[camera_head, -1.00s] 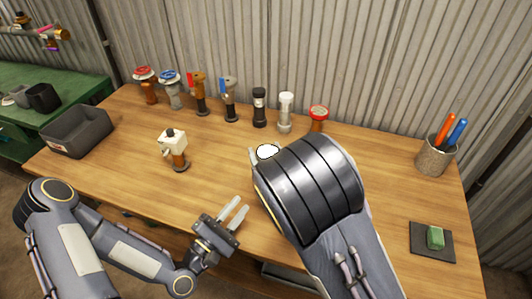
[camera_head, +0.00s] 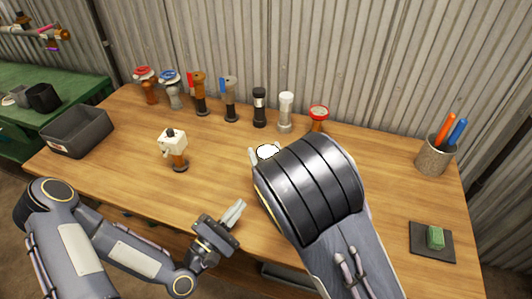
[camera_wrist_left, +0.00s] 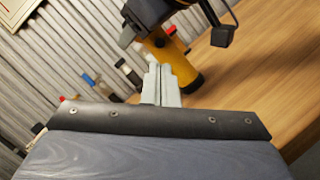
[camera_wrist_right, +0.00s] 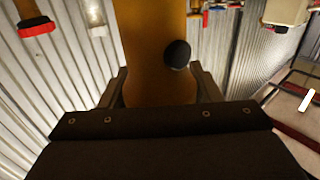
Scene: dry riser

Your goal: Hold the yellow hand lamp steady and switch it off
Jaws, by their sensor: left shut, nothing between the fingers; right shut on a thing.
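The yellow hand lamp is mostly hidden behind my right arm in the head view, where a glowing white round face (camera_head: 267,151) shows beside the arm. In the right wrist view the lamp's yellow body (camera_wrist_right: 150,35) stands between the fingers of my right gripper (camera_wrist_right: 160,85), shut on it. A round black button (camera_wrist_right: 178,54) shows on the body's side. My left gripper (camera_head: 237,211) is shut and empty, in front of the lamp and apart from it. In the left wrist view its closed fingers (camera_wrist_left: 161,84) overlap the yellow lamp body (camera_wrist_left: 184,70) in the picture.
A row of several other lamps, including a black one (camera_head: 260,108) and a white one (camera_head: 285,112), stands along the back. A cream boxy lamp (camera_head: 172,148) stands at left near a grey bin (camera_head: 77,131). A pen cup (camera_head: 436,156) and green block (camera_head: 435,237) are at right.

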